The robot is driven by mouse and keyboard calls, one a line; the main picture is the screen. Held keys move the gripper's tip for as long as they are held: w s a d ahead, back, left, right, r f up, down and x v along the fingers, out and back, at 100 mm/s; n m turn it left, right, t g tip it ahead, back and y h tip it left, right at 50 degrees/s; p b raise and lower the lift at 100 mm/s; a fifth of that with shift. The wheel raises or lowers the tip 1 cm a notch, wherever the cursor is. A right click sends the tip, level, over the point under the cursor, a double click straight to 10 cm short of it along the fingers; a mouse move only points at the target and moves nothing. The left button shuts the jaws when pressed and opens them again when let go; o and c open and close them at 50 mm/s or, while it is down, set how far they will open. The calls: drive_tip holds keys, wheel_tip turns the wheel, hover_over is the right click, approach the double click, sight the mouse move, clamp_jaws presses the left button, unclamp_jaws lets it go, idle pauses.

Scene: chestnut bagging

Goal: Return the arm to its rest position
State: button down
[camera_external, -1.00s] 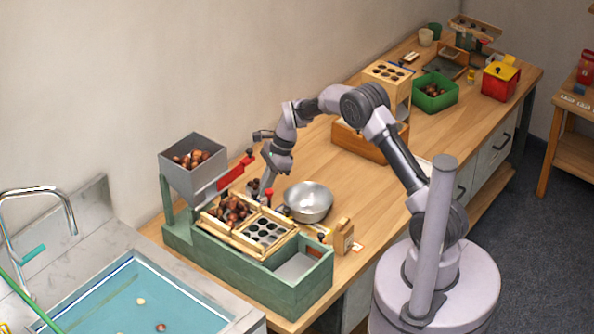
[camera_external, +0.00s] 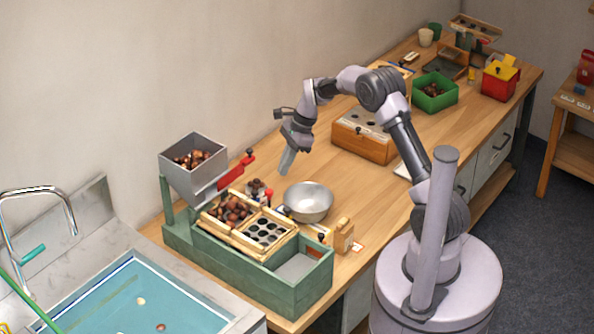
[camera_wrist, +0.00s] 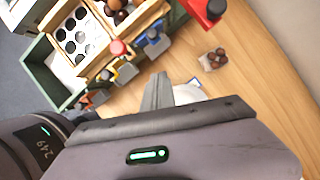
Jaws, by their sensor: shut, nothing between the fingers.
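My gripper (camera_external: 286,164) is shut and empty. In the external view it hangs in the air above the bench, over the far side of the steel bowl (camera_external: 309,203). My arm bends up and back toward its round base at the right.
The green sorting station (camera_external: 262,273) holds a wooden tray of chestnuts and a perforated plate, with a grey hopper (camera_external: 193,165) above. A wooden box (camera_external: 364,139) and a green bin (camera_external: 435,92) stand farther back.

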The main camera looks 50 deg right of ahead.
drive_tip(key=shift+s+d+r, duration=0.1)
drive_tip(key=shift+d+r, duration=0.1)
drive_tip(key=shift+r, duration=0.45)
drive_tip(key=s+a+r+n+t+h, duration=0.1)
drive_tip(key=s+a+r+n, duration=0.4)
drive_tip(key=s+r, duration=0.35)
drive_tip(key=s+a+r+n+t, duration=0.1)
drive_tip(key=s+a+r+n, duration=0.5)
drive_tip(key=s+r, duration=0.25)
drive_tip(key=s+a+n+t+h+b, duration=0.1)
drive_tip(key=s+a+n, duration=0.1)
drive_tip(key=s+n, duration=0.6)
drive_tip(key=s, duration=0.7)
drive_tip(key=shift+s+a+f+t, duration=0.15)
drive_tip(key=shift+a+f+t, duration=0.1)
drive_tip(key=shift+t, duration=0.15)
drive_tip(key=shift+r, duration=0.1)
